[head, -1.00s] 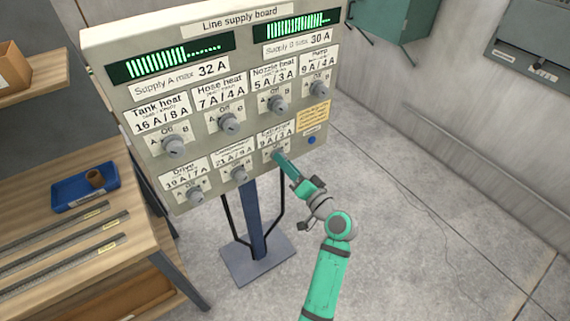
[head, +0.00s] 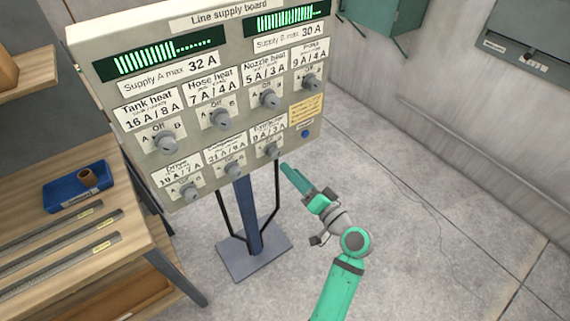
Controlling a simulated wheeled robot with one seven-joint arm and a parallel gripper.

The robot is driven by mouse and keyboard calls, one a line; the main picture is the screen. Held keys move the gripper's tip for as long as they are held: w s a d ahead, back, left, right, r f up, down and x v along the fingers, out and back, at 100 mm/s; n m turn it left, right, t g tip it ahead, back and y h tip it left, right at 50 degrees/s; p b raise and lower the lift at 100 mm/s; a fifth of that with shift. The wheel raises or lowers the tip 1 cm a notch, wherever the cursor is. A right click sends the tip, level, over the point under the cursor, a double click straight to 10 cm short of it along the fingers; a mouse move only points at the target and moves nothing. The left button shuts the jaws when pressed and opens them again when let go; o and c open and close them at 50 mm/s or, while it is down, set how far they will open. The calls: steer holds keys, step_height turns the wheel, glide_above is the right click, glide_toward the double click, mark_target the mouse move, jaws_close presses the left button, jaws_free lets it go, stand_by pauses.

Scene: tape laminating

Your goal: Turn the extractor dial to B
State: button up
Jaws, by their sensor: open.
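The extractor dial (head: 271,151) is a grey knob at the right end of the bottom row on the line supply board (head: 205,80). Its label, marked 9 A / 3 A, is small and blurred. The exact setting its pointer shows is too small to read surely. My gripper (head: 285,168) is open, in front of the board, just below and right of the dial and apart from it. Nothing shows between its fingers.
Several other dials sit close by, including the compressor-position dial (head: 234,170) to the left and the pump dial (head: 311,83) above. A blue button (head: 306,133) is to the right. A wooden bench (head: 125,220) with a blue tray (head: 62,196) stands left. The floor at right is clear.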

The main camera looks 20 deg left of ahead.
steer(key=shift+v, duration=1.65)
steer(key=s+d+f+m+t+h, duration=0.1)
steer(key=s+d+f+m+h, duration=0.1)
steer(key=s+d+f+h, duration=0.55)
steer(key=s+f+m+t+h, duration=0.2)
steer(key=s+f+m+h, duration=0.15)
steer(key=s+f, duration=0.75)
steer(key=s+d+r+n+h, duration=0.1)
steer(key=s+r, duration=0.3)
steer(key=s, duration=0.6)
steer(key=s+d+r+n+t+h, duration=0.1)
steer(key=s+r+n, duration=0.3)
steer(key=s, duration=0.5)
steer(key=shift+s+d+r+n+h, duration=0.4)
steer(key=shift+d+r+h, duration=0.1)
steer(key=shift+h, duration=0.3)
